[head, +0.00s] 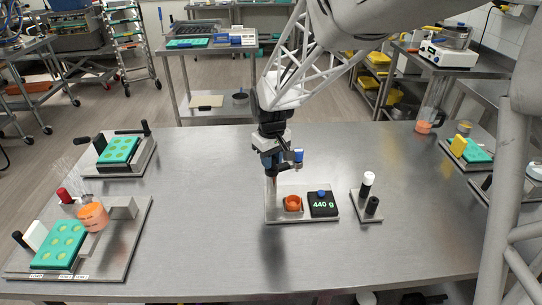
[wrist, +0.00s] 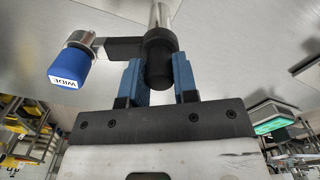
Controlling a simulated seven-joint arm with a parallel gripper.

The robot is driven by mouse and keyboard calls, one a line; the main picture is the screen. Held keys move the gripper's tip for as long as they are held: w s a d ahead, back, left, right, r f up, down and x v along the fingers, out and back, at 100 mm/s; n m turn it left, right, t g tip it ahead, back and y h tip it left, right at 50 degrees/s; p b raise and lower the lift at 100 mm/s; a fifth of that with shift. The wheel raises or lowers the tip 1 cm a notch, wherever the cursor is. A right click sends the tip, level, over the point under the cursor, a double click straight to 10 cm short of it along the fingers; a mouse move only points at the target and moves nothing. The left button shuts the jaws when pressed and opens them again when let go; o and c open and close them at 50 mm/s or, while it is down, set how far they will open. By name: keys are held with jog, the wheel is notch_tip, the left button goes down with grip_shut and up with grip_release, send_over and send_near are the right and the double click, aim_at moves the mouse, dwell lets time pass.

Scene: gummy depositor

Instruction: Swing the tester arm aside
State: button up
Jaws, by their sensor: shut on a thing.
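The tester arm (wrist: 124,47) is a dark bar in the wrist view, running left from a black cylindrical hub (wrist: 159,62) to a blue end piece marked WIDE (wrist: 70,68). A silver post (wrist: 159,14) shows beyond the hub. My gripper (wrist: 160,80) has its blue fingers on both sides of the hub, shut on it. In the head view my gripper (head: 271,163) is at the top of the tester's post, with the blue end piece (head: 298,155) to its right, above the base plate (head: 283,217). The fingers partly hide the hub.
A stand with a white-topped and a black peg (head: 369,192) is at right. Green mold stations (head: 60,245) are at left. The table centre-left is clear.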

jog(key=o, duration=0.9)
jog(key=shift+r, duration=0.1)
jog(key=shift+r, duration=3.8)
